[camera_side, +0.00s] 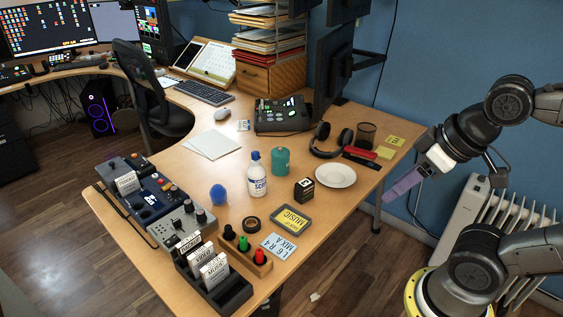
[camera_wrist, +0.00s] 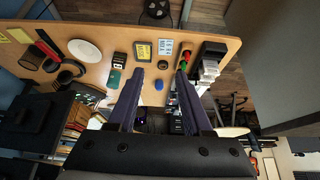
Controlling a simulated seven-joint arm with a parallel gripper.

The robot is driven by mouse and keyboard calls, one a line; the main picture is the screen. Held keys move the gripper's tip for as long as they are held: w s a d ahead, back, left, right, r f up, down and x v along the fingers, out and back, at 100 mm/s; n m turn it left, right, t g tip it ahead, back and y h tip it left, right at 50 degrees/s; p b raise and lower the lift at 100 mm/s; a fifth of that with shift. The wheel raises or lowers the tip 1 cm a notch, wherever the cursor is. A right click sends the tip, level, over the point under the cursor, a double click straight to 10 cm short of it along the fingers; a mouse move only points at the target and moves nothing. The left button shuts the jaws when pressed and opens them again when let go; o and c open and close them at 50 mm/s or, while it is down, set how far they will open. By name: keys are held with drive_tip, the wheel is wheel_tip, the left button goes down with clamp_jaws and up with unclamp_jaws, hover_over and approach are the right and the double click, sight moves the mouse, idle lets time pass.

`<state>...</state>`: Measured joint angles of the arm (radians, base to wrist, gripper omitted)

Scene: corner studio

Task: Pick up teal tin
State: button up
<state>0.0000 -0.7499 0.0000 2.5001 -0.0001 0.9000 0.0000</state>
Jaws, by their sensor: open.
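The teal tin (camera_side: 280,161) stands upright on the wooden desk, behind and to the right of a white bottle. In the wrist view the teal tin (camera_wrist: 113,79) shows small, left of the left finger. My gripper (camera_side: 390,198) has purple fingers and hangs off to the right of the desk, well apart from the tin. In the wrist view my gripper (camera_wrist: 160,72) is open, with nothing between its fingers.
The white bottle (camera_side: 257,176), blue ball (camera_side: 218,194), black cube (camera_side: 304,190) and white plate (camera_side: 335,176) stand near the tin. Headphones (camera_side: 329,140) and a mesh cup (camera_side: 365,134) lie toward the back right. A radiator (camera_side: 470,205) stands below my gripper.

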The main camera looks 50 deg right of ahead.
drive_tip(key=o, duration=0.8)
